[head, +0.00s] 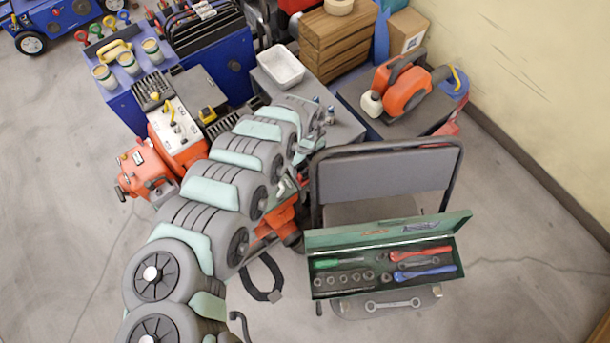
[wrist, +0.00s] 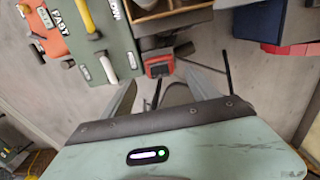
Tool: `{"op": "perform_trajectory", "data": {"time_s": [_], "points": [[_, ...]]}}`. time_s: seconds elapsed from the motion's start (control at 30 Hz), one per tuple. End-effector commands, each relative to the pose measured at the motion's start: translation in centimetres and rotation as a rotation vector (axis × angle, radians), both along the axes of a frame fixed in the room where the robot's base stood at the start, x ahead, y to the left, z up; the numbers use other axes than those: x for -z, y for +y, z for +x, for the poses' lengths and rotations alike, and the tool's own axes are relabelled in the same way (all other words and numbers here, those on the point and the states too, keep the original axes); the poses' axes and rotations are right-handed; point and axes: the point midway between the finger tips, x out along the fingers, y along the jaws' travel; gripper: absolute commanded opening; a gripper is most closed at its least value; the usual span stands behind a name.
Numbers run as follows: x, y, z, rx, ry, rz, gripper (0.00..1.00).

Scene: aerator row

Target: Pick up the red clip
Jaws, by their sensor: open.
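I cannot single out the red clip for sure. Small loop-topped pieces in red (head: 82,37), yellow, green and blue stand along the back edge of the blue cart in the head view; they are too small to tell as clips. My gripper (wrist: 162,80) shows in the wrist view with its two grey fingers apart and nothing seen between them. A small red and dark box (wrist: 158,66) lies beyond the fingertips there. In the head view my arm hides part of the machine, and its gripper cannot be made out clearly.
The blue cart (head: 118,112) holds cans. An orange machine (head: 150,165) stands beside my arm. A chair (head: 385,180) and an open green toolbox (head: 390,233) with red- and blue-handled tools are right. Floor is clear at left and lower right.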

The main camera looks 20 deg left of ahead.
Motion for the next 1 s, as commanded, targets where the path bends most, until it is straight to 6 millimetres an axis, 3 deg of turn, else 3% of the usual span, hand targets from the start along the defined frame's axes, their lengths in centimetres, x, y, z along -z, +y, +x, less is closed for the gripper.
{"op": "perform_trajectory", "data": {"time_s": [0.1, 0.3, 0.67, 1.0], "points": [[2.5, -0.3, -0.1, -0.002, 0.001, -0.006, 0.69], [5.2, -0.2, 0.0, -0.003, -0.001, -0.004, 0.69], [5.7, 0.0, -0.1, -0.002, 0.0, -0.001, 0.68], [5.6, 0.0, 0.0, -0.002, 0.0, -0.001, 0.4]]}}
